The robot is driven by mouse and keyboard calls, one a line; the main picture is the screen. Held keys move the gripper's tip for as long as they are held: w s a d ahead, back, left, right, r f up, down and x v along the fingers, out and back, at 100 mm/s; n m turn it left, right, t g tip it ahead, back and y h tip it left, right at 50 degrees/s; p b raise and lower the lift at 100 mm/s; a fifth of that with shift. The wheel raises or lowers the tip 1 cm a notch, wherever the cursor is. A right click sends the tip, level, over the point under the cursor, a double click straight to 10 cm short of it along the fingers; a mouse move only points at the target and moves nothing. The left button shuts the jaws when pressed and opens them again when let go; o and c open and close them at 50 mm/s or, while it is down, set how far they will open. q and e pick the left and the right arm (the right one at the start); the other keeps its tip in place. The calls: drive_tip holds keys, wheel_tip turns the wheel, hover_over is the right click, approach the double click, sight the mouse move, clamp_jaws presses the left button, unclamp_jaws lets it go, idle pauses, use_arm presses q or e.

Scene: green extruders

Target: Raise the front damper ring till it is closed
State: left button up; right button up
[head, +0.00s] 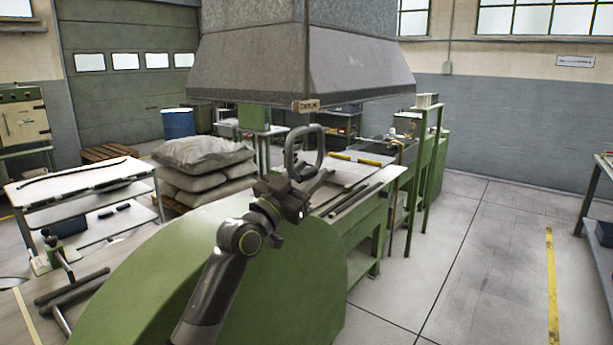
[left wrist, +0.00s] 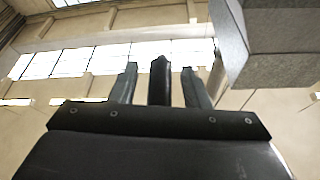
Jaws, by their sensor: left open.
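The front damper ring (head: 322,146) is a dark rounded loop below the front edge of the grey hood (head: 300,75). A small tag (head: 306,105) sits on the hood edge just above it. My left gripper (head: 304,184) is at the lower part of the ring, with its arm rising from below. In the left wrist view the two fingers of the left gripper (left wrist: 160,84) stand apart, with a dark bar (left wrist: 160,78), apparently part of the ring, between them. Whether either finger touches it cannot be told. My right gripper is not in view.
A green machine cover (head: 300,300) lies below the arm, with a long bench (head: 345,172) behind it. Stacked sacks (head: 205,165) and a white-topped cart (head: 80,182) stand at left. The floor on the right (head: 470,270) is clear. The hood corner (left wrist: 280,60) is close in the left wrist view.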

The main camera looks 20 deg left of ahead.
sight(304, 116)
use_arm(q)
clamp_jaws()
wheel_tip(304, 116, up, 12)
drive_tip(key=p, duration=0.6)
drive_tip(key=shift+f, duration=0.15)
drive_tip(key=shift+r, duration=0.55)
drive_tip(key=shift+s+r, duration=0.1)
drive_tip(key=shift+c, duration=0.8)
unclamp_jaws()
drive_tip(key=shift+o, duration=0.8)
drive_tip(key=shift+f, duration=0.2)
